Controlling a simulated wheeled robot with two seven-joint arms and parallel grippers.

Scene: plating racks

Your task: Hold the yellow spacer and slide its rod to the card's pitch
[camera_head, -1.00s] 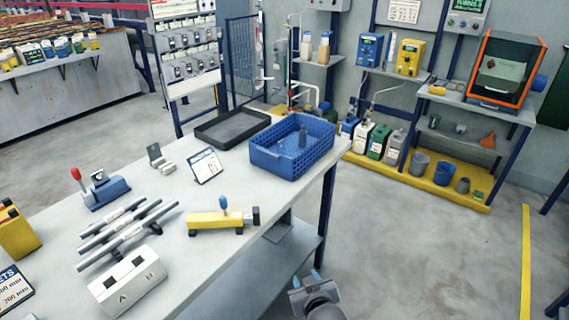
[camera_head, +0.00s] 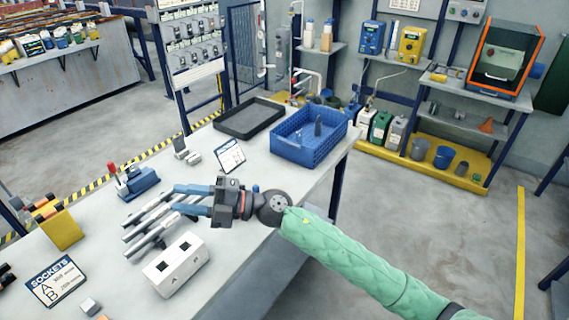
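My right gripper (camera_head: 178,199) reaches in from the right over the table, fingers pointing left. Its two blue-grey fingers are apart, with nothing seen between them, above or near several grey rods (camera_head: 146,222). A "SOCKETS" card (camera_head: 56,280) with A and B lines lies front left. My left gripper is not made out.
A white block with square holes (camera_head: 176,264) sits in front of the rods. A blue crate (camera_head: 309,150) and black tray (camera_head: 248,132) stand at the back. A blue fixture with a red knob (camera_head: 137,181) and a yellow block (camera_head: 62,230) are left.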

